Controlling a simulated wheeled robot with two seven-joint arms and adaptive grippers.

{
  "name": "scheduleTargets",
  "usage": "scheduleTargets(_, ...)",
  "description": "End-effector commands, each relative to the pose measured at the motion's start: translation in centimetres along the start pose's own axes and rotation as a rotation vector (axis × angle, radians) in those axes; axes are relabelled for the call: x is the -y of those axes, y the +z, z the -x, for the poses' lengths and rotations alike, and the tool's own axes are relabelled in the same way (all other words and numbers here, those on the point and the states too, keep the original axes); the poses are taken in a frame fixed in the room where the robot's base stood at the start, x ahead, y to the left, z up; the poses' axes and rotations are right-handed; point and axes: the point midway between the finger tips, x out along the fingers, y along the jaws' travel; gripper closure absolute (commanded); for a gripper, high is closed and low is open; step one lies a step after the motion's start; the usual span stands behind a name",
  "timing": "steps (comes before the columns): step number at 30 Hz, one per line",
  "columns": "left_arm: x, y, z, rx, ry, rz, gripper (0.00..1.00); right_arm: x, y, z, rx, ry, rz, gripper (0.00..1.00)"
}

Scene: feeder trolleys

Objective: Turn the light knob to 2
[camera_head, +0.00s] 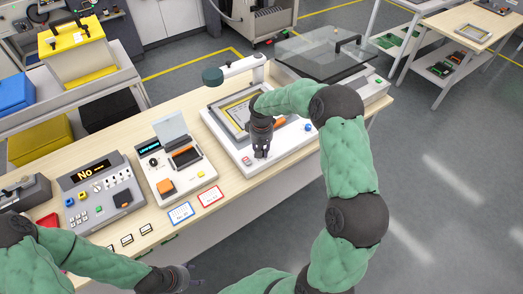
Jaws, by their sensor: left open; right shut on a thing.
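A white inspection station (222,142) with a lamp arm (240,68) and a framed panel stands on the wooden bench. My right gripper (262,155) points down at the front edge of this station, shut on what appears to be the light knob. The fingers hide the knob, and its setting cannot be read. A red button (247,160) is just left of the gripper, and a blue knob (308,127) is to the right. My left gripper (188,278) is open and empty, low in front of the bench.
Blue and red framed cards (181,213) lie in front. Floor at right is free.

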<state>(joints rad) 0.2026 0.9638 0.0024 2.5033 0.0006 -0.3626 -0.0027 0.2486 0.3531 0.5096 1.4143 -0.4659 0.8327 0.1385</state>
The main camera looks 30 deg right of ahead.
Motion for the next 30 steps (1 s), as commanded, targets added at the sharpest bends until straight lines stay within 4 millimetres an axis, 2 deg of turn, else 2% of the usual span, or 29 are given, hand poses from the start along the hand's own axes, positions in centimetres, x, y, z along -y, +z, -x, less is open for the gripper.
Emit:
scheduleTargets(15, 0.19, -0.02, -0.54, 0.0, 0.0, 0.0, 0.4, -0.01, -0.2, 0.08, -0.007, -0.002, -0.444, 1.0)
scheduleTargets(30, 0.26, -0.02, -0.73, 0.0, 0.0, 0.0, 0.4, -0.05, -0.16, 0.09, -0.005, -0.002, -0.625, 1.0)
